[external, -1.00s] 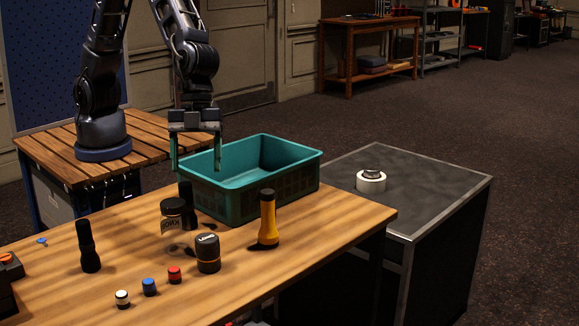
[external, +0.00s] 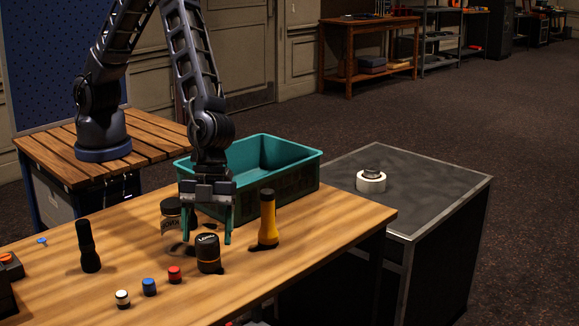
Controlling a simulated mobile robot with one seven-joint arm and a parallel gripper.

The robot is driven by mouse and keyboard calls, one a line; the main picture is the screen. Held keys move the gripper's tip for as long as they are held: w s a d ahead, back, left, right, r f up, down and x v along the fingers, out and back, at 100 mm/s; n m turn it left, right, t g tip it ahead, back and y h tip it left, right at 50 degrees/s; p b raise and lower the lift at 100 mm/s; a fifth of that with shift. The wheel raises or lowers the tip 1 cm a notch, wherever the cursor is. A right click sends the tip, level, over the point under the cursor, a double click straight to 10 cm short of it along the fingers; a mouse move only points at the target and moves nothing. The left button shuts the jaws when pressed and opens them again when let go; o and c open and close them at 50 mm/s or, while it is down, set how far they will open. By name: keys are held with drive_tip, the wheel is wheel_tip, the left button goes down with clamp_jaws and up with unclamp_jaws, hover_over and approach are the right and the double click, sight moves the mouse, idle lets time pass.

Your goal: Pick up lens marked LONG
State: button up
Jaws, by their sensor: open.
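A short, dark cylindrical lens (external: 208,258) stands on the wooden desk, with pale lettering near its top that seems to read LONG. My gripper (external: 207,240) is open and points down at the lens. In the picture one finger is on each side of the lens's top, with gaps to it. I cannot tell whether the fingertips are level with the lens or just above and behind it. Nothing is between the fingers higher up.
A clear jar with a dark lid (external: 171,220) stands close left of my gripper. A yellow flashlight (external: 268,222) stands to the right. A teal crate (external: 300,180) is behind. A black flashlight (external: 87,248) and small white, blue and red-topped pots (external: 149,287) stand left and in front.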

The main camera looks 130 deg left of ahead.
sight(207, 272)
drive_tip(key=shift+x, duration=2.65)
drive_tip(key=shift+s+a, duration=0.1)
drive_tip(key=shift+a, duration=0.05)
drive_tip(key=c, duration=1.3)
